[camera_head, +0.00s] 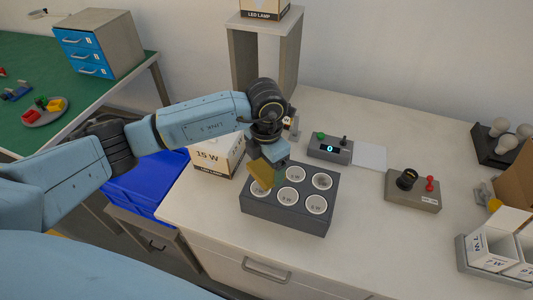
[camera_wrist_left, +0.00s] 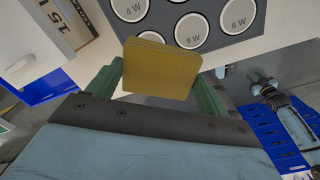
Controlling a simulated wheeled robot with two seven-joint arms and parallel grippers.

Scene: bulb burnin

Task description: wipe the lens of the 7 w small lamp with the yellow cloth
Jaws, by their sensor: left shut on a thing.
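My left gripper (camera_head: 268,160) is shut on the yellow cloth (camera_head: 260,173), a flat folded pad, and holds it over the left back part of the dark grey block (camera_head: 286,219). In the left wrist view the cloth (camera_wrist_left: 160,69) sits between the green fingers. The block has several round white-rimmed places marked with wattages; 4 W (camera_wrist_left: 130,8), 9 W (camera_wrist_left: 191,30) and 6 W (camera_wrist_left: 237,14) read clearly in the left wrist view. I cannot make out a 7 W mark on the block; my gripper and the cloth hide part of it. My right gripper is not in view.
A counter device (camera_head: 330,149) and a grey switch box (camera_head: 411,190) stand behind and right.

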